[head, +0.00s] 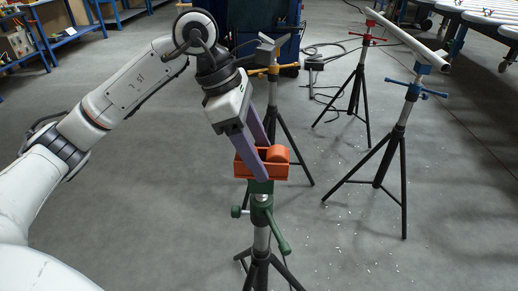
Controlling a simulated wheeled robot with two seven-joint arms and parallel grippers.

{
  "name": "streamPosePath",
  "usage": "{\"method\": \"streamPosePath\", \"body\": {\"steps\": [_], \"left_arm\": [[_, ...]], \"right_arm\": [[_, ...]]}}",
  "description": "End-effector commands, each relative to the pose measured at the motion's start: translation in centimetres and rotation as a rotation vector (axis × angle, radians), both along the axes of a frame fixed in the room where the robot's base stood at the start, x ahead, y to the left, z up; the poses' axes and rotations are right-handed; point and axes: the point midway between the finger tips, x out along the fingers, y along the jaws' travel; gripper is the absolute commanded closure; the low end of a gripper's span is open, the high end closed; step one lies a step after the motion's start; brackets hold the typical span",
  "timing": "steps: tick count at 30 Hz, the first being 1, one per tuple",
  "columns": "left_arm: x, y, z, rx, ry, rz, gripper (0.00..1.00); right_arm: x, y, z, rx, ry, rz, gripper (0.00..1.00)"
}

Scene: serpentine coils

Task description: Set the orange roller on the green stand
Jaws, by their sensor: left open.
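The orange roller (279,154), a cylinder in an open orange frame, is at the top of the green stand (260,187) in the lower middle of the head view. It appears to rest on the stand's green head, roughly upright; the exact contact is partly hidden. My left gripper (265,162) reaches down from above with its purple fingers open. One finger passes in front of the roller's frame and the other is behind it, so the roller's left part is partly covered. My right gripper is not in view.
A yellow-collared tripod (273,69) stands just behind. A red-collared tripod (366,39) and a blue-collared tripod (417,87) stand to the right, with a long pale pipe (405,38) across them. Cables lie on the floor behind. Floor between the green and blue stands is mostly clear.

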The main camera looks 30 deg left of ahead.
Motion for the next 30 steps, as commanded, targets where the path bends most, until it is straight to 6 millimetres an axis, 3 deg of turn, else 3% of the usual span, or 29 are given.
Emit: {"method": "streamPosePath", "body": {"steps": [3, 5, 6, 18, 23, 30], "left_arm": [[0.0, 0.0, 0.0, 0.000, -0.001, 0.000, 0.39], [0.0, 0.0, 0.1, -0.001, -0.002, 0.000, 0.39], [0.0, 0.2, 0.7, -0.001, -0.005, 0.002, 0.39], [-1.4, 3.0, 8.3, -0.002, -0.006, 0.002, 0.39], [-1.6, 3.5, 9.5, -0.001, -0.004, 0.001, 0.39], [-1.7, 3.6, 9.7, -0.002, -0.003, 0.001, 0.39]], "right_arm": [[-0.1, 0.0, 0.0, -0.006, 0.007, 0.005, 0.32], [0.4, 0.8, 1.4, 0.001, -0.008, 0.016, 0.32], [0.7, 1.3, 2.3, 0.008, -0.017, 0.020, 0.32], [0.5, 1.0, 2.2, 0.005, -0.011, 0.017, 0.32], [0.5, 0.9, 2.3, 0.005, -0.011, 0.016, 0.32], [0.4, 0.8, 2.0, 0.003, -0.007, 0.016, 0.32]]}}
